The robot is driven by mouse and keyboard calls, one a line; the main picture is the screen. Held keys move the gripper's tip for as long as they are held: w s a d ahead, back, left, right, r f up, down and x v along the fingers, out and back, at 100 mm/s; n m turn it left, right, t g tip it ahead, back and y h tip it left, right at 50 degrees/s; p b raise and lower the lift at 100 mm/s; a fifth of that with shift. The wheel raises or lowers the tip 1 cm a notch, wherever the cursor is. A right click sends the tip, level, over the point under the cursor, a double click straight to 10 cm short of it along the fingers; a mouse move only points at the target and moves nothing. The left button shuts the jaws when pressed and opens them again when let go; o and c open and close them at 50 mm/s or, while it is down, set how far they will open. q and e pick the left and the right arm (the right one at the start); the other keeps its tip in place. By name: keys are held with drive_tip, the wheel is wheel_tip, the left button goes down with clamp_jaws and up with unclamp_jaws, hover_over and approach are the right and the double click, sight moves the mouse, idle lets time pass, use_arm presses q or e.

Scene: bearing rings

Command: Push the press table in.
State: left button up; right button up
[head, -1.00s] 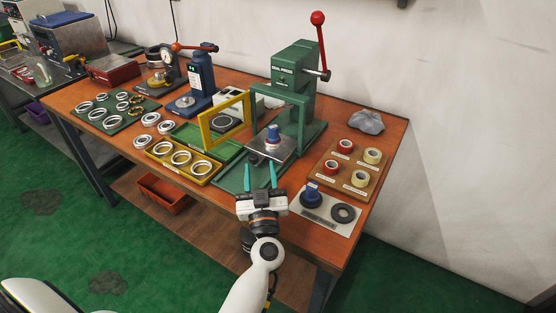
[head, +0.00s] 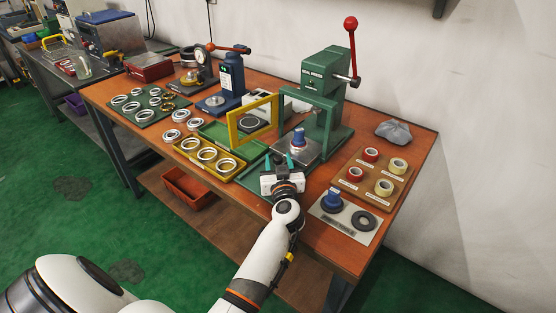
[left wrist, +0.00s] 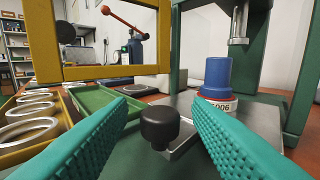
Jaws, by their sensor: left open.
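The press table is a grey metal plate (head: 309,157) on the base of the green press (head: 325,85), with a black knob (left wrist: 160,128) at its front. A blue cylindrical part (head: 298,137) stands upright on it; in the left wrist view this part (left wrist: 217,76) has a label with "006" below it. My left gripper (head: 279,160) is open at the front of the plate. In the left wrist view its teal fingers (left wrist: 160,104) are spread to either side of the knob; I cannot tell if they touch it. My right gripper is not in view.
A yellow frame (head: 233,133) stands swung out left of the press opening. A yellow tray of rings (head: 205,157) and a green tray (head: 215,130) lie left. A white plate (head: 345,229) with a blue part and dark ring, and a wooden ring board (head: 362,190), lie right.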

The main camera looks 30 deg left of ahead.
sight(297, 143)
use_arm(q)
drive_tip(key=shift+x, duration=0.9)
drive_tip(key=shift+c, duration=0.4)
clamp_jaws()
drive_tip(key=w, duration=0.8)
drive_tip(key=shift+w+d, duration=0.3)
drive_tip(key=shift+d, duration=0.1)
drive_tip(key=shift+w+r, duration=0.1)
